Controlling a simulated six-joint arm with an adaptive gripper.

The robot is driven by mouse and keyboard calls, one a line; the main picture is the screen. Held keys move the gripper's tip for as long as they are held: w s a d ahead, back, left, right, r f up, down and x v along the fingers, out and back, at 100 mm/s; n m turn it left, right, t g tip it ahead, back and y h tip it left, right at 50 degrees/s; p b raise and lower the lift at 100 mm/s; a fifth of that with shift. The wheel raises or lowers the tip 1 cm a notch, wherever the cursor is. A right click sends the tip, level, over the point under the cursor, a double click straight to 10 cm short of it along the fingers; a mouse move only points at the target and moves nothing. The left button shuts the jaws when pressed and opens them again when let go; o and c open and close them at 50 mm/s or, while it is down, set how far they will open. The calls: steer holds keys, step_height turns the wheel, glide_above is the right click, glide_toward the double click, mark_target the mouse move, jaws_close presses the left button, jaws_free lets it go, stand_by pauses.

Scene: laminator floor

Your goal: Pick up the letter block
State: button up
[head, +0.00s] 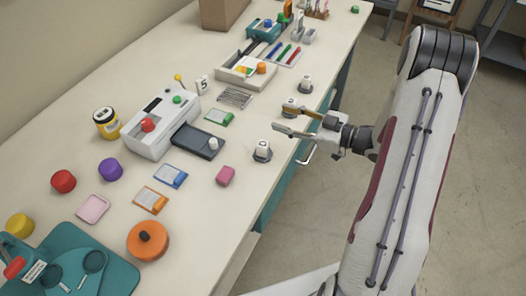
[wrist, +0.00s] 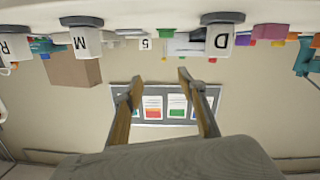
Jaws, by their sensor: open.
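Several white letter blocks stand on dark round bases. In the head view one block (head: 262,147) is near the front table edge, and another (head: 306,83) is farther back. The wrist view is upside down and shows a D block (wrist: 219,42), an M block (wrist: 87,42) and part of an R block (wrist: 8,48). I cannot tell which block the task means. My gripper (head: 280,114) is open and empty, over the table's right edge between the two blocks. Its fingers also show in the wrist view (wrist: 160,76), apart from every block.
A green card (head: 219,117) and wire rack (head: 236,97) lie nearby. Open floor (head: 310,225) borders the table.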

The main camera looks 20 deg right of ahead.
mark_target(268, 147)
steer(key=s+f+y, duration=0.1)
steer(key=s, duration=0.1)
steer(key=s+a+f+y, duration=0.1)
steer(key=s+f, duration=0.1)
steer(key=s, duration=0.1)
steer(key=s+a+f+g, duration=0.1)
steer(key=s, duration=0.1)
steer(key=shift+s+a+f+y, duration=0.2)
steer(key=shift+s+f+y, duration=0.05)
steer(key=shift+f+y, duration=0.15)
steer(key=shift+s+a+f, duration=0.1)
steer(key=shift+s+a, duration=0.05)
steer(key=shift+s, duration=0.4)
steer(key=shift+m, duration=0.3)
steer(key=shift+w+a, duration=0.1)
steer(key=shift+x, duration=1.2)
steer(key=shift+x, duration=2.6)
steer(key=shift+w+r, duration=0.15)
steer(key=shift+r, duration=0.1)
jaws_close()
